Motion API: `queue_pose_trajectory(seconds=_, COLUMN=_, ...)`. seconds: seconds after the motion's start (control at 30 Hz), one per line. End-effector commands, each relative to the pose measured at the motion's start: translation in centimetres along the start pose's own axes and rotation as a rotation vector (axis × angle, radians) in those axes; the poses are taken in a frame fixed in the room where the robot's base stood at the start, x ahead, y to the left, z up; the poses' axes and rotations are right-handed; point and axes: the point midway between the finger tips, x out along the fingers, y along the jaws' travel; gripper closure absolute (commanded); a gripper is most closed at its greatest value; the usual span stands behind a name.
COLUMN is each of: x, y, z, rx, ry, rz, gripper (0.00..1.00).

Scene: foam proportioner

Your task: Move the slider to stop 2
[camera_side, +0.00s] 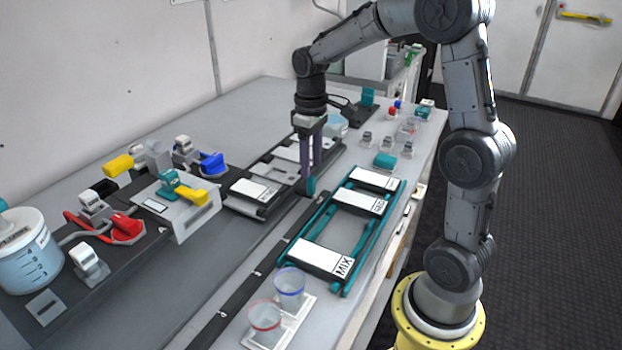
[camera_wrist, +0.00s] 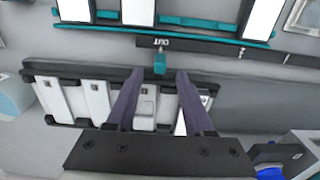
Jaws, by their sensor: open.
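The slider is a small teal block (camera_wrist: 160,63) at the edge of a dark rail (camera_wrist: 215,48), by the "OUT" label in the wrist view. In the side view the slider (camera_side: 310,187) shows right at my fingertips. My gripper (camera_side: 309,177) points down over it. In the wrist view my open gripper (camera_wrist: 160,73) has one purple finger on each side of the slider, with gaps visible. I cannot tell how far down the fingers reach. White tick marks show along the rail (camera_side: 238,300) in the side view; no stop number is readable.
A teal rack (camera_side: 346,285) with white cards, one marked "MIX", lies right of the rail. A black tray (camera_side: 232,203) with white cards lies left. Two cups (camera_side: 290,285) stand near the rail's front end. A valve panel (camera_side: 190,222) with a yellow handle stands further left.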

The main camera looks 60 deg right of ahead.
Motion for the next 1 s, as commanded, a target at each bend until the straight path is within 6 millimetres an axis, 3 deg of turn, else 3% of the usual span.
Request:
queue_pose_trajectory(seconds=0.1, x=2.2, y=0.0, z=0.1, rx=0.000, ry=-0.005, rz=-0.002, gripper=0.47)
queue_pose_trajectory(seconds=0.3, x=4.5, y=0.0, z=0.0, rx=0.000, ry=-0.003, rz=-0.001, gripper=0.47)
queue_pose_trajectory(seconds=0.7, x=5.2, y=0.0, z=0.0, rx=0.000, ry=0.000, rz=0.000, gripper=0.47)
queue_pose_trajectory(seconds=1.0, x=5.1, y=0.0, z=0.0, rx=0.000, ry=0.000, rz=0.000, gripper=1.00)
